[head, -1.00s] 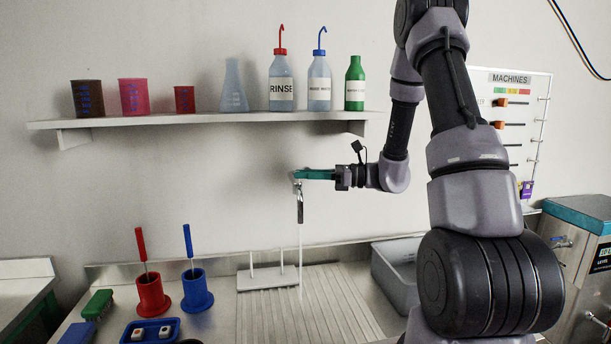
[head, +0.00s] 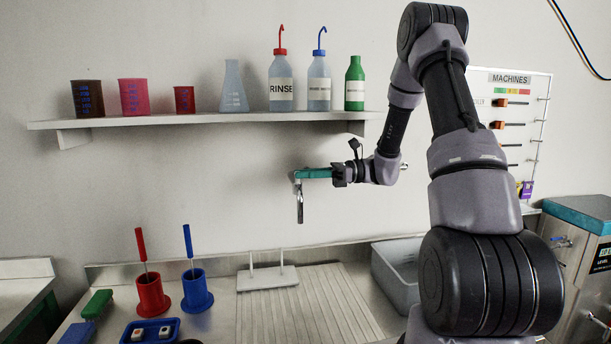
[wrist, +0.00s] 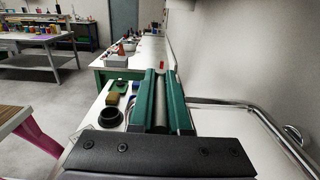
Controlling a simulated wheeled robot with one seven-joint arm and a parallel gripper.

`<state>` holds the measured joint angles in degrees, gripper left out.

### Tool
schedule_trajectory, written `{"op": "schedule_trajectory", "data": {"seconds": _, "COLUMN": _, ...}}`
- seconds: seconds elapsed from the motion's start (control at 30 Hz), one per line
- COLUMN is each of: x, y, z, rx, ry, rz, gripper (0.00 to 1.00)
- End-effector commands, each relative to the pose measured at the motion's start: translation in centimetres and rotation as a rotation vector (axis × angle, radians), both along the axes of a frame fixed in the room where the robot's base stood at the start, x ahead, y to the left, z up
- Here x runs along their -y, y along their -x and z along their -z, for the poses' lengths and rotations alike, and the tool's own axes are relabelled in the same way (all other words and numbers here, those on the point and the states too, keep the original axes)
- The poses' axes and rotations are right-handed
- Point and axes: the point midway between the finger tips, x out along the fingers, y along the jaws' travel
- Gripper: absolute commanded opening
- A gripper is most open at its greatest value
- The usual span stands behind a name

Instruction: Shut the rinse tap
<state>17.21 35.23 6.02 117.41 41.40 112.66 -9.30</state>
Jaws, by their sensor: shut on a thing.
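The rinse tap (head: 300,205) is on the wall above the ribbed drainer, its chrome spout pointing down. No water shows below the spout. My gripper (head: 303,174) reaches in from the right at the top of the tap, with its teal fingers level. In the wrist view, my gripper (wrist: 161,80) is shut on a grey metal bar, which appears to be the tap's lever (wrist: 161,105). A small red mark shows just past the fingertips. The tap's body is mostly hidden by the fingers.
Below are a ribbed drainer (head: 305,305), a white peg stand (head: 267,281) and a grey basin (head: 396,275). Red (head: 152,294) and blue (head: 197,291) holders stand to the left. A shelf (head: 205,119) with bottles and beakers runs above my gripper.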

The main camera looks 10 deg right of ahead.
Motion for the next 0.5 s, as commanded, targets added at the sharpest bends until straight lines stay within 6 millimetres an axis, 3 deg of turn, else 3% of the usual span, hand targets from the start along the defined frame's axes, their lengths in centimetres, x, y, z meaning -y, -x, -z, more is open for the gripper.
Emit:
{"op": "schedule_trajectory", "data": {"seconds": 0.37, "x": -0.01, "y": -0.08, "z": 0.0, "rx": -0.001, "ry": 0.0, "rz": -0.032, "gripper": 0.0}}
{"op": "schedule_trajectory", "data": {"seconds": 0.4, "x": -0.01, "y": -0.08, "z": 0.0, "rx": -0.001, "ry": 0.0, "rz": -0.032, "gripper": 0.26}}
{"op": "schedule_trajectory", "data": {"seconds": 0.43, "x": -0.01, "y": -0.08, "z": 0.0, "rx": -0.001, "ry": 0.0, "rz": -0.032, "gripper": 0.38}}
{"op": "schedule_trajectory", "data": {"seconds": 0.47, "x": -0.01, "y": -0.08, "z": 0.0, "rx": -0.001, "ry": 0.0, "rz": -0.032, "gripper": 0.45}}
{"op": "schedule_trajectory", "data": {"seconds": 0.5, "x": 0.0, "y": -0.08, "z": 0.0, "rx": 0.0, "ry": 0.0, "rz": -0.032, "gripper": 0.45}}
